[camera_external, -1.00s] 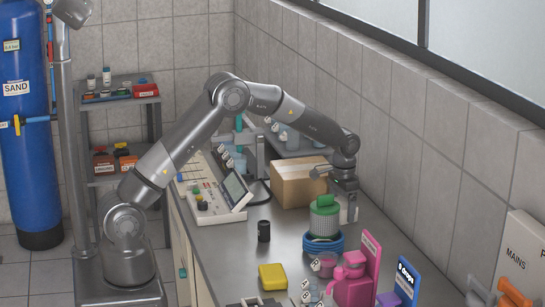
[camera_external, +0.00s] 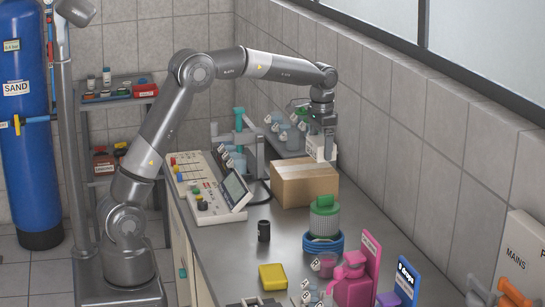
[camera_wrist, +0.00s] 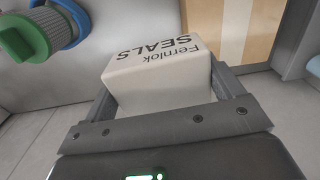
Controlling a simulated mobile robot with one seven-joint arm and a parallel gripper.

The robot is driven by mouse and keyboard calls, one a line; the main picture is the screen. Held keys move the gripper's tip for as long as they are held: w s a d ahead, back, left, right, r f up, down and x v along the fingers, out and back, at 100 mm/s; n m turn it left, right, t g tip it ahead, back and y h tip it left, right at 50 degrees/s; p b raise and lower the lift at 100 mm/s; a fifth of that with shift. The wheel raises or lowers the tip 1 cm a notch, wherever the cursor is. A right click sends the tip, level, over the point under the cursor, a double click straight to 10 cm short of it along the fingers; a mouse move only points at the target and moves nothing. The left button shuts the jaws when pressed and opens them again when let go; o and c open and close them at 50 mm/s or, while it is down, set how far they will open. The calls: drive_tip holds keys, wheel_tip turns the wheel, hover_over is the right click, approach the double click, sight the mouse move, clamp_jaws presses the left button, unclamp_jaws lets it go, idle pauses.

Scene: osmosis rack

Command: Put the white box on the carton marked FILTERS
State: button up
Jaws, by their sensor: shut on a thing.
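My gripper (camera_wrist: 165,100) is shut on the white box (camera_wrist: 155,65), which carries the words "Fernlok SEALS" in the wrist view. In the external view the white box (camera_external: 314,150) hangs from my gripper (camera_external: 327,150), above and behind the right part of a brown carton (camera_external: 303,186). The carton stands on the grey bench near the wall. Its top looks closed and bare. In the wrist view the carton (camera_wrist: 255,30) shows at the top right, with a paler strip down it. No FILTERS mark is readable on it.
A green-capped filter (camera_external: 324,216) sits in a blue ring (camera_external: 324,241) in front of the carton. A black cup (camera_external: 264,230) and a yellow block (camera_external: 272,276) stand nearer. A control panel with a screen (camera_external: 235,190) is left of the carton. A tiled wall (camera_external: 420,160) bounds the right.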

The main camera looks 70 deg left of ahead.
sight(311, 138)
drive_tip(key=shift+s+a+r, duration=1.05)
drive_tip(key=shift+a, duration=0.15)
drive_tip(key=a+f, duration=0.2)
drive_tip(key=a, duration=0.1)
drive_tip(key=w+a+f, duration=0.1)
drive_tip(key=a+f, duration=0.1)
drive_tip(key=a, duration=0.2)
drive_tip(key=a+f, duration=0.2)
drive_tip(key=a, duration=0.1)
drive_tip(key=shift+w+a+f, duration=0.15)
drive_tip(key=shift+w+a, duration=0.05)
drive_tip(key=shift+w, duration=0.1)
drive_tip(key=shift+f, duration=2.05)
drive_tip(key=shift+f, duration=0.15)
drive_tip(key=o, duration=0.9)
